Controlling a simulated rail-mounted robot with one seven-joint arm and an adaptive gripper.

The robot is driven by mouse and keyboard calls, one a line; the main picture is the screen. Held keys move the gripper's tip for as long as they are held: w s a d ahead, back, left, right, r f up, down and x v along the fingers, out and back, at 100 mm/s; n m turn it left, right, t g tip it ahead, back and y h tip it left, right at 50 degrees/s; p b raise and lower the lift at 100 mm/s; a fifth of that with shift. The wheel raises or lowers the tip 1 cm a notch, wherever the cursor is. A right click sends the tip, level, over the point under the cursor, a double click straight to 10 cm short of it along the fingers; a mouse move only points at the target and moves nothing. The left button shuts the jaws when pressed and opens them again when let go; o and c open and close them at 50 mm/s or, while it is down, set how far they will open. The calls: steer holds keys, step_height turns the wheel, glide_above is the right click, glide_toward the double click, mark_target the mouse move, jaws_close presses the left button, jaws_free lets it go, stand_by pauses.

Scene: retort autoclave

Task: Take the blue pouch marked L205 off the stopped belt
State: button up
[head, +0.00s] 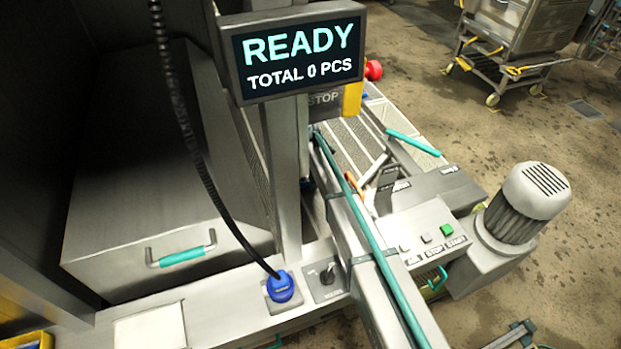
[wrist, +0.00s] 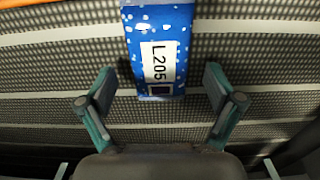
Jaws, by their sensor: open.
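The blue pouch (wrist: 160,20) lies on the grey mesh belt (wrist: 50,65) in the wrist view, its upper end cut off by the frame. Its white label reads L205. My gripper (wrist: 160,85) is open, with one teal-edged finger on each side of the pouch's lower end. I cannot tell how far the fingertips are above the belt, and nothing is held. In the head view the belt (head: 352,140) is partly hidden behind the display and a rail, and the pouch cannot be made out.
A display (head: 300,50) reads READY, TOTAL 0 PCS. A button panel (head: 432,240) and a motor (head: 527,205) stand right of the belt. Pale slats cross the belt in the wrist view. An orange item (wrist: 45,3) shows at the top left. A wheeled rack (head: 515,30) stands farther back.

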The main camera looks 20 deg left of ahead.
steer(key=shift+f, duration=0.2)
steer(key=c, duration=1.4)
